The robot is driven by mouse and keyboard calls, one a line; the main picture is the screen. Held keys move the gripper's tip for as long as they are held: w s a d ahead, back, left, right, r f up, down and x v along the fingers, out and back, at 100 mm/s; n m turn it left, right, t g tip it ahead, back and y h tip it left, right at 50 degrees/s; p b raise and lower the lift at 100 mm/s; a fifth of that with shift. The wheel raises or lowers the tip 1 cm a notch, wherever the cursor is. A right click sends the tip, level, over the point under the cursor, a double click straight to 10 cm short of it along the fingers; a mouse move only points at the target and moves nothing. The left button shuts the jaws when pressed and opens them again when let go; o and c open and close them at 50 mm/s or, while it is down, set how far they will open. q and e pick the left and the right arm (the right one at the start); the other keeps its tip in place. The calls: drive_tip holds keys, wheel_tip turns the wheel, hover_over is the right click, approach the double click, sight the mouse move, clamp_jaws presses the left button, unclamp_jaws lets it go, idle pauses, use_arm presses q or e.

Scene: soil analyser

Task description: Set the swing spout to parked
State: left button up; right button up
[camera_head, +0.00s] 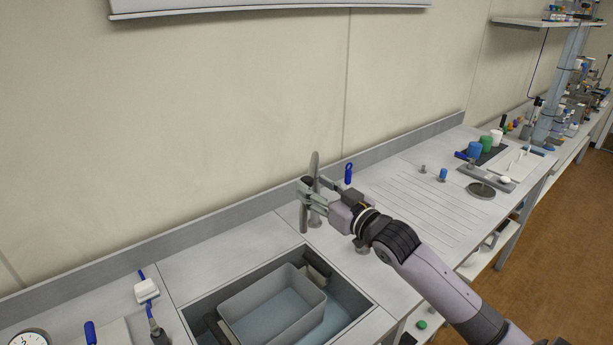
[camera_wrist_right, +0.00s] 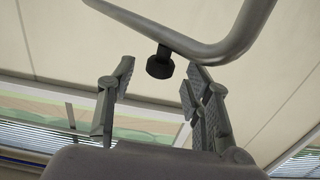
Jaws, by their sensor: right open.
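The grey swing spout (camera_head: 315,162) rises behind the sink's far right corner in the head view, partly hidden by my right gripper. In the right wrist view it is a thick bent grey tube (camera_wrist_right: 235,40) across the top, with a short dark nozzle (camera_wrist_right: 160,66). My right gripper (camera_head: 306,195) is at the spout. It is open, and its two fingers (camera_wrist_right: 155,97) stand apart on either side of the nozzle, with no clear contact seen. A blue-handled tap lever (camera_head: 348,172) stands just right of the spout. My left gripper is out of view.
A grey tub (camera_head: 262,318) sits in the sink basin (camera_head: 345,296) below. A ribbed draining area (camera_head: 415,205) lies to the right, with small fittings and coloured jars (camera_head: 486,144) beyond. A wall is close behind.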

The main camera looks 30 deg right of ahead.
sight(311, 185)
drive_tip(key=shift+w+a+p, duration=0.15)
drive_tip(key=shift+w+p, duration=0.25)
drive_tip(key=shift+w, duration=1.4)
drive_tip(key=shift+c, duration=0.2)
clamp_jaws()
